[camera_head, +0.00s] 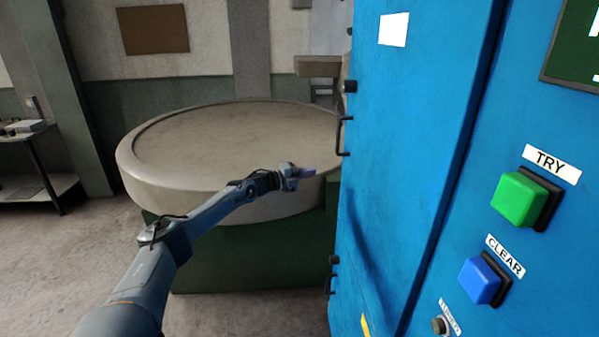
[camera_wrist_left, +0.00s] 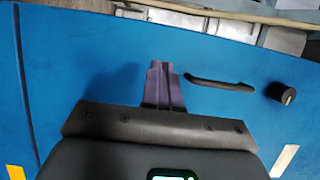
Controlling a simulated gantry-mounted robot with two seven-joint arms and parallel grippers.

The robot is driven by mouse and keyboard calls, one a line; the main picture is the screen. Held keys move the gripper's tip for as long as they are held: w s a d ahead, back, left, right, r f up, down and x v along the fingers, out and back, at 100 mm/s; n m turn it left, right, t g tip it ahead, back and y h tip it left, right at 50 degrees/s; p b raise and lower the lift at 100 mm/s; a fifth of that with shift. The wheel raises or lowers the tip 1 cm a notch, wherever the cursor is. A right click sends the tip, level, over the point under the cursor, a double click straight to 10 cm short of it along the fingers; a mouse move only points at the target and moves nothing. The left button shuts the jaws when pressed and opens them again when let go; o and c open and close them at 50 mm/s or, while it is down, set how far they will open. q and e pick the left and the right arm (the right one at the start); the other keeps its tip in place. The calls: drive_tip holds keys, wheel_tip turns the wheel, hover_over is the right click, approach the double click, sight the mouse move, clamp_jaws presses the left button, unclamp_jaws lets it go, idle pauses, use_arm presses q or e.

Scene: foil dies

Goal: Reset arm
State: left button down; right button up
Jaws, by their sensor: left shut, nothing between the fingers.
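My left arm reaches in from the lower left in the head view. Its gripper (camera_head: 308,171) is in front of the round table, to the left of the blue cabinet's side. In the left wrist view my left gripper (camera_wrist_left: 164,70) is shut and empty, its two purple-grey fingers together. Behind the fingers is the blue cabinet panel (camera_wrist_left: 75,60). A black handle (camera_wrist_left: 220,84) on that panel shows to the right of the fingertips; I cannot tell the exact gap between them. My right gripper is not in view.
The blue cabinet (camera_head: 405,130) fills the right side, with a green TRY button (camera_head: 518,199), a blue CLEAR button (camera_head: 479,280) and a black door handle (camera_head: 341,136). A large round table (camera_head: 235,140) stands behind my arm. Floor at the left (camera_head: 75,260) is clear.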

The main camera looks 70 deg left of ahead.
use_arm(q)
drive_tip(key=s+d+f+n+g+p, duration=0.15)
drive_tip(key=s+f, duration=0.45)
drive_tip(key=f, duration=0.6)
drive_tip(key=s+d+f+n+g+h, duration=0.1)
drive_tip(key=d+f+n+h, duration=0.1)
drive_tip(key=d+f, duration=1.65)
drive_tip(key=s+d+f+n+g, duration=0.1)
drive_tip(key=d+f, duration=0.2)
drive_tip(key=d, duration=0.6)
drive_tip(key=s+d+f+n+g, duration=0.1)
drive_tip(key=d+f+n, duration=0.15)
drive_tip(key=d, duration=0.65)
drive_tip(key=s+d+r+n+g, duration=0.1)
drive_tip(key=d+n, duration=0.1)
drive_tip(key=d, duration=0.7)
drive_tip(key=s+d+r+n+g, duration=0.1)
drive_tip(key=s+d, duration=0.1)
drive_tip(key=d, duration=0.7)
drive_tip(key=s+d+r+n+g, duration=0.3)
drive_tip(key=s+d+r, duration=0.1)
drive_tip(key=d+r, duration=0.3)
drive_tip(key=s+r+n+g, duration=0.2)
drive_tip(key=s+g, duration=0.3)
drive_tip(key=s, duration=0.2)
wheel_tip(320, 180, up, 33)
drive_tip(key=p, duration=3.2)
drive_tip(key=shift+s+a+f, duration=0.15)
drive_tip(key=shift+a+f, duration=0.05)
drive_tip(key=shift+a, duration=0.05)
